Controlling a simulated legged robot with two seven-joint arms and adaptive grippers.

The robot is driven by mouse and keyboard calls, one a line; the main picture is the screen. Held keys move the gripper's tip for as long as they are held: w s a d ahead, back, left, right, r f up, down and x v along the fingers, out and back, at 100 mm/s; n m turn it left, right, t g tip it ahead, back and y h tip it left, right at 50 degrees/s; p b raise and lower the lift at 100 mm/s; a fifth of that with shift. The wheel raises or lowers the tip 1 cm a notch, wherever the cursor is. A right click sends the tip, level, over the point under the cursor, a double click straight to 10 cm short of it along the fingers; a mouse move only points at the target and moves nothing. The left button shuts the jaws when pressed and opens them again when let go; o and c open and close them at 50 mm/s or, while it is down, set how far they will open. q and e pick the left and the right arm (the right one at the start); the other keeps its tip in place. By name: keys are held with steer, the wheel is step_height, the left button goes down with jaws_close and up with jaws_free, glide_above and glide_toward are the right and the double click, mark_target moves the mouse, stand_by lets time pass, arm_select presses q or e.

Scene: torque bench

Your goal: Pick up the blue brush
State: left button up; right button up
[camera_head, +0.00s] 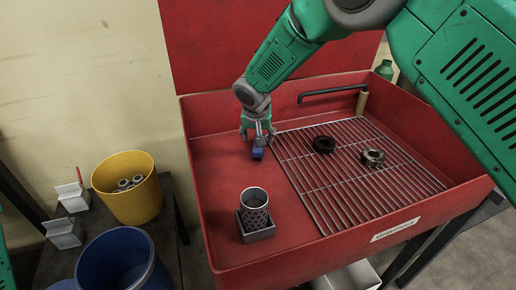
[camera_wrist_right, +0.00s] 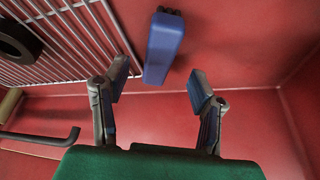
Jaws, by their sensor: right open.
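The blue brush (camera_head: 258,153) is in the red basin, left of the wire rack, just below my right gripper (camera_head: 258,130). In the right wrist view the blue brush (camera_wrist_right: 163,48) lies beyond the fingertips, roughly in line with the gap between them. My right gripper (camera_wrist_right: 160,82) is open and empty, with one finger on each side of the gap. I cannot tell how far above the brush it is. My left gripper is out of view; only a sliver of green arm shows at the left edge.
The red basin (camera_head: 213,215) holds a wire rack (camera_head: 330,190) with two dark rings (camera_head: 323,144) (camera_head: 373,157). A perforated metal cup (camera_head: 255,207) stands in a square holder at the front. A dark pipe (camera_head: 332,91) crosses the back. Yellow (camera_head: 135,205) and blue (camera_head: 95,265) buckets stand left.

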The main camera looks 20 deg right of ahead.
steer(key=shift+w+d+f, duration=0.25)
steer(key=shift+d+f, duration=0.4)
steer(key=shift+f, duration=0.3)
steer(key=shift+w+a+f+b, duration=0.1)
steer(key=shift+w+f+b, duration=0.15)
steer(key=shift+f, duration=0.3)
steer(key=shift+w+a+f+b, duration=0.15)
steer(key=shift+w+f, duration=0.1)
steer(key=shift+f, duration=0.3)
steer(key=shift+w+a+f, duration=0.15)
steer(key=shift+f, duration=0.1)
steer(key=shift+a+r, duration=0.1)
steer(key=shift+a, duration=0.15)
steer(key=shift+d, duration=0.75)
jaws_close()
steer(key=shift+a, duration=0.45)
steer(key=shift+a+r, duration=0.1)
steer(key=r, duration=0.2)
steer(key=r+p, duration=0.1)
steer(key=r, duration=0.5)
steer(key=shift+d+r, duration=0.25)
steer(key=shift+d, duration=0.15)
steer(key=shift+a+r, duration=0.15)
steer(key=shift+r, duration=0.4)
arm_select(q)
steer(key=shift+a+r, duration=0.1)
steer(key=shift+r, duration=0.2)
arm_select(e)
steer(key=shift+a, duration=0.15)
